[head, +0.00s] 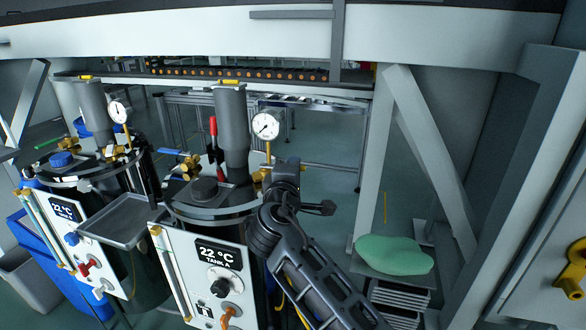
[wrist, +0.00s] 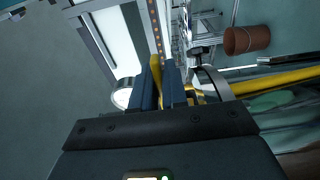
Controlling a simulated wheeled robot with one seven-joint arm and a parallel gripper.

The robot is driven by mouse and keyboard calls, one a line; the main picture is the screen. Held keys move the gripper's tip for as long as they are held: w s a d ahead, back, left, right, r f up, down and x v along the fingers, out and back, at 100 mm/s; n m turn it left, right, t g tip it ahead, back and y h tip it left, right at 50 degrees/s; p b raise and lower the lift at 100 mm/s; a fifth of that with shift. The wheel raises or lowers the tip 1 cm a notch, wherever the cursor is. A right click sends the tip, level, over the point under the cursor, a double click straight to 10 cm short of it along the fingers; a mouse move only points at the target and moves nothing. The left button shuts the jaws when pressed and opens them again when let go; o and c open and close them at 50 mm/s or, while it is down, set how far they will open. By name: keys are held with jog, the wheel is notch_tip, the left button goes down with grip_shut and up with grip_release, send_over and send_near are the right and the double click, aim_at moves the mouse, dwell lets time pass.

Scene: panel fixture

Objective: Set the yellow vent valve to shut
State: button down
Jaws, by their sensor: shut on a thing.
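The yellow vent valve shows in the wrist view as a yellow lever (wrist: 156,66) between the two dark fingers. My gripper (wrist: 161,82) is shut on this lever. In the head view my gripper (head: 284,172) is at the right side of the TANK A lid, just below the pressure gauge (head: 265,126). Brass fittings (head: 261,179) show beside it there. The gripper and arm hide the lever in that view, and I cannot tell the valve's exact angle.
TANK A's front panel (head: 210,272) has a black knob and an orange handle. A red-handled lever (head: 213,128) and a blue-handled valve (head: 178,152) stand on the lid's left. A grey tray (head: 112,222) is between the tanks. A green bag (head: 393,254) lies right of my arm.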

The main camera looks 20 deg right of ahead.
jog(key=c, duration=1.2)
grip_release()
jog(key=shift+c, duration=0.2)
jog(key=v, duration=0.7)
jog(key=shift+s, duration=0.35)
jog(key=shift+a, duration=0.15)
